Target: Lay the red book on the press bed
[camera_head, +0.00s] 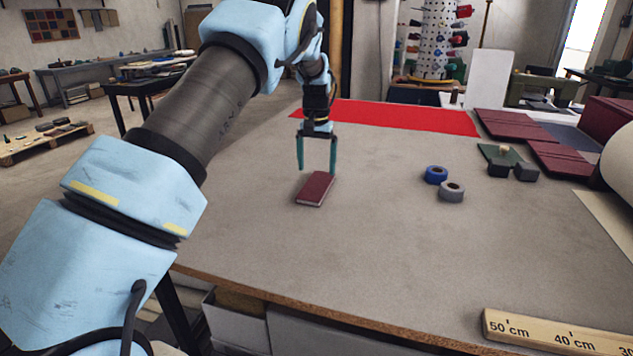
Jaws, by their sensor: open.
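A small dark red book (316,188) lies flat on the grey worktable, left of the table's middle. My gripper (317,170) points down just above and behind the book in the picture, with its two teal fingers apart and nothing seen between them. The fingertips look close to the book's far end; I cannot tell whether they touch it. I cannot make out for sure which thing is the press bed.
A blue tape roll (436,174) and a grey roll (452,191) stand right of the book. A bright red sheet (400,117) lies at the back. Maroon panels (515,124) and dark blocks (499,168) are at the right. A wooden ruler (545,333) lies in front.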

